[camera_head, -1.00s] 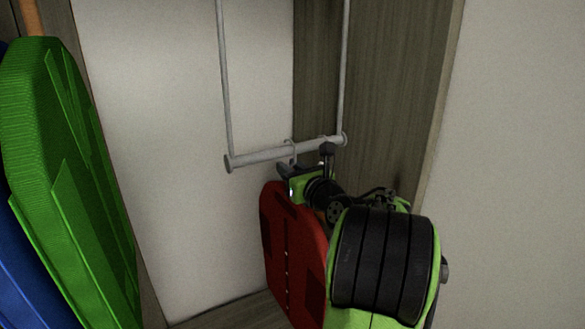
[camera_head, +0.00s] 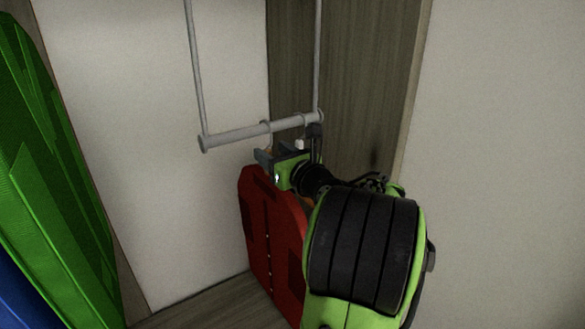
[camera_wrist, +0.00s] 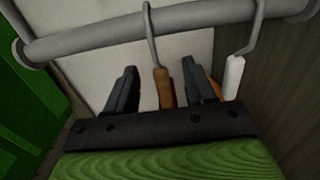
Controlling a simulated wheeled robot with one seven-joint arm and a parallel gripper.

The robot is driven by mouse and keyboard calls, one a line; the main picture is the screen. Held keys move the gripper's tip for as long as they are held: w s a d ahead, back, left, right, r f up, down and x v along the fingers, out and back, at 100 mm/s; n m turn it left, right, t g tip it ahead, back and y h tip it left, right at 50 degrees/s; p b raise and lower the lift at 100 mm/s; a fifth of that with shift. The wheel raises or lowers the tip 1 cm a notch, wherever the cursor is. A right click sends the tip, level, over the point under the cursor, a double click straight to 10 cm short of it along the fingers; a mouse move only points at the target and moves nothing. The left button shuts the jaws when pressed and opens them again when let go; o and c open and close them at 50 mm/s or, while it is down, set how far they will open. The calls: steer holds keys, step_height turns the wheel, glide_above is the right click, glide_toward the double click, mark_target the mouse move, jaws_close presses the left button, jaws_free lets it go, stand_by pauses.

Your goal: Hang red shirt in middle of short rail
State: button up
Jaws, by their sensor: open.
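The red shirt (camera_head: 262,225) hangs below the short rail (camera_head: 235,134) in the head view. A metal hook sits over the rail near its middle. In the wrist view the hook (camera_wrist: 151,40) crosses the rail (camera_wrist: 95,42) and leads down to a brown hanger neck (camera_wrist: 162,88). My gripper (camera_head: 268,160) is just under the rail at the shirt's top. In the wrist view my gripper (camera_wrist: 160,82) is open, one finger on each side of the brown neck, with visible gaps. The hanger's shoulders are hidden behind my gripper.
A second hook with a white neck (camera_wrist: 234,78) hangs on the rail right of my gripper, close to its right finger. A green garment (camera_head: 55,190) and a blue one (camera_head: 25,295) hang at the left. A dark wood panel (camera_head: 365,90) stands close behind on the right.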

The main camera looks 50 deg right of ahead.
steer(key=b+v, duration=0.5)
steer(key=v, duration=0.7)
steer(key=shift+s+b, duration=0.35)
steer(key=shift+a+r, duration=0.1)
